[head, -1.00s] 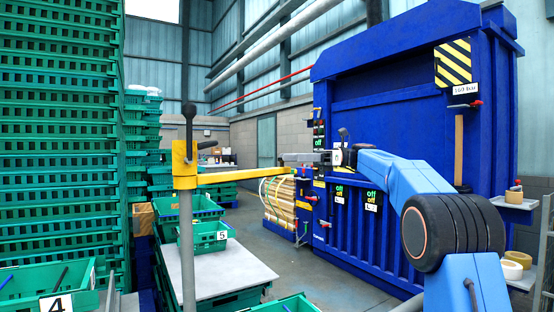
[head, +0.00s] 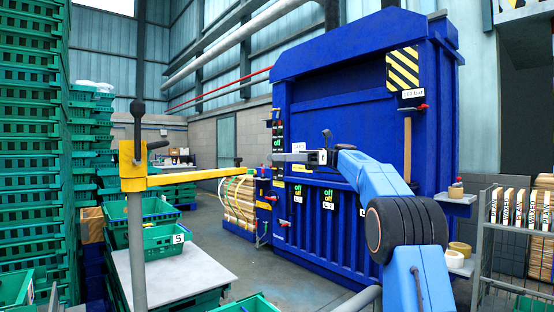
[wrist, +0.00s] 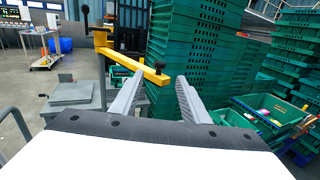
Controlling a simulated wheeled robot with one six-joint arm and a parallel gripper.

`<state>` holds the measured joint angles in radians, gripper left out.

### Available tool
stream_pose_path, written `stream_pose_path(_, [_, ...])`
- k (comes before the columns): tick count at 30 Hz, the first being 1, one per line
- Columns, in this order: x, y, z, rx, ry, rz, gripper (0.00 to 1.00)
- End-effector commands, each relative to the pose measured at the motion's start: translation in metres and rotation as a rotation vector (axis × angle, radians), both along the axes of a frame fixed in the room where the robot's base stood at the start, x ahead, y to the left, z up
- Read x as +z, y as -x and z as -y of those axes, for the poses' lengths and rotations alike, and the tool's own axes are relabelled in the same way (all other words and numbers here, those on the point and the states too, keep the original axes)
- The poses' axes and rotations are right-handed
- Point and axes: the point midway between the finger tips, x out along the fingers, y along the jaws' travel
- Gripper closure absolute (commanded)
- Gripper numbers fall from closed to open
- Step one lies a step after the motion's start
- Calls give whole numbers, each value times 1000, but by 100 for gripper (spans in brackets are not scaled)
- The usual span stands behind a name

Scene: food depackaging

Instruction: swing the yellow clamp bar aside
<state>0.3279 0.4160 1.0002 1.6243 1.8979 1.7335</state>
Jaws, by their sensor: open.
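The yellow clamp bar (head: 195,177) reaches right from a yellow collar on a grey upright post (head: 137,240), which has a black-knobbed lever on top. The bar's free end, with a small black knob, lies near my gripper (head: 278,157) in the head view. My gripper is open and empty, just right of that end. In the wrist view the bar (wrist: 130,63) crosses from the left, and its end shows ahead of the gap between my fingertips (wrist: 160,82). No contact is visible.
A grey-topped table (head: 170,270) stands beside the post, with green crates (head: 160,240) behind it. Tall green crate stacks (head: 30,130) fill the left. A large blue baler (head: 350,120) stands behind my arm. A wire rack (head: 515,235) is at the right.

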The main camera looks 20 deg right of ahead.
Motion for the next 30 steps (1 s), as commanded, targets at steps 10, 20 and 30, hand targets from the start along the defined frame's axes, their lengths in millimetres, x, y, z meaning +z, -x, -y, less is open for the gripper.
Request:
stream_pose_path(10, [7,8,-1,-48,17,237,100])
stream_pose_path(20, [19,26,0,-141,101,791,100])
stream_pose_path(30, [26,45,2,-187,249,1362,100])
